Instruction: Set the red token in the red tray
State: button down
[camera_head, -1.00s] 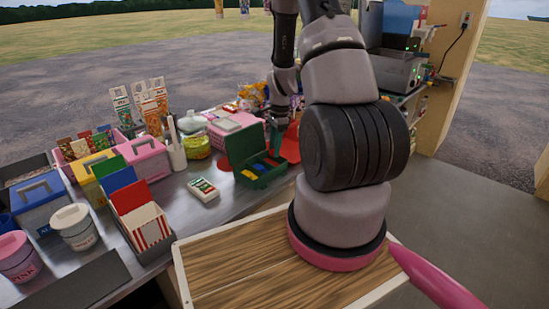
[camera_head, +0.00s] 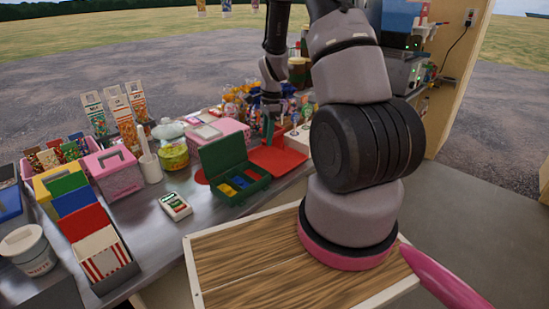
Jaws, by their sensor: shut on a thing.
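My gripper (camera_head: 268,127) is at the far side of the counter, above the back edge of a flat red tray (camera_head: 279,160). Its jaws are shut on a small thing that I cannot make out. A patch of red shows just beside the fingertips, but I cannot tell whether it is the red token or part of the tray. The open green box (camera_head: 226,188) stands left of the red tray, with its lid raised at the back. Blue, yellow and red show in its compartments.
Bagged sweets (camera_head: 237,102) crowd the back. Bare counter shows around the pack.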

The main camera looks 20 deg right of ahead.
send_over(267, 164)
jog(key=f, duration=0.4)
jog(key=shift+w+d+f, duration=0.1)
jog(key=shift+d+f, duration=0.1)
jog(key=shift+d, duration=0.1)
jog(key=shift+f, duration=1.95)
jog(key=shift+f, duration=0.1)
jog(key=shift+c, duration=2.4)
grip_release()
